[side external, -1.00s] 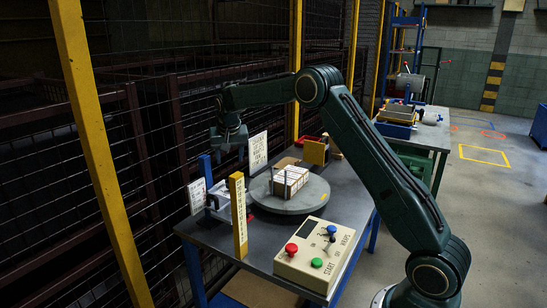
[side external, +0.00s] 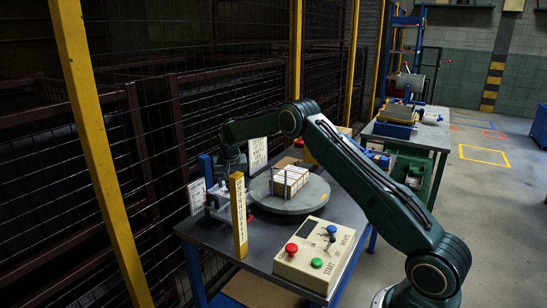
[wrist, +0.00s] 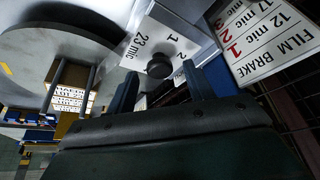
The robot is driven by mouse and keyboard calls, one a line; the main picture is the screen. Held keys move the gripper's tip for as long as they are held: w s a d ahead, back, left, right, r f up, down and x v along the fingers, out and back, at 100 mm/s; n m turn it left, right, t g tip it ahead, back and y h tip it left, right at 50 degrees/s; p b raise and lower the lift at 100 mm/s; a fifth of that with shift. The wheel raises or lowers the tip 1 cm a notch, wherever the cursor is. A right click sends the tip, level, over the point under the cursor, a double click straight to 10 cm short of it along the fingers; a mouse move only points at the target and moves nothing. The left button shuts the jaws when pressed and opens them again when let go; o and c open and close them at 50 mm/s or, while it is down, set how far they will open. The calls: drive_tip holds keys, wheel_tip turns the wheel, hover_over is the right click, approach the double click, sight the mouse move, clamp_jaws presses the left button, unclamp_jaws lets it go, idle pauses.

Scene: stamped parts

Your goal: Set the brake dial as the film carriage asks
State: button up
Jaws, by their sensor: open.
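In the wrist view the brake dial's dark round knob (wrist: 159,67) stands on a pale plate (wrist: 178,30) with the numbers 1 and 2 beside it. The plate also carries the print "23 mic". A white FILM BRAKE card (wrist: 265,40) at upper right lists 12 mic and 17 mic lines with red digits; it is seen upside down and partly cut off. My gripper (wrist: 162,82) is open, its two fingers on either side of the knob in the picture; I cannot tell whether they touch it. In the side view my gripper (side external: 233,170) is low over the film carriage (side external: 215,195), hiding the dial.
A yellow post (side external: 238,215) stands in front. A control box (side external: 315,252) with red and green buttons sits at the bench's near end.

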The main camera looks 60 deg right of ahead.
drive_tip(key=shift+w+d+f, duration=0.1)
drive_tip(key=shift+f, duration=0.2)
drive_tip(key=c, duration=1)
drive_tip(key=shift+o, duration=0.2)
drive_tip(key=shift+n, duration=0.5)
drive_tip(key=n, duration=0.1)
drive_tip(key=n+y, duration=0.1)
drive_tip(key=n, duration=0.1)
drive_tip(key=n+t+y, duration=0.1)
drive_tip(key=n, duration=0.1)
drive_tip(key=shift+d, duration=0.25)
drive_tip(key=n+y, duration=0.1)
drive_tip(key=n, duration=0.1)
drive_tip(key=n+y, duration=0.1)
drive_tip(key=n, duration=0.2)
drive_tip(key=shift+d+n, duration=0.2)
drive_tip(key=shift+n, duration=0.1)
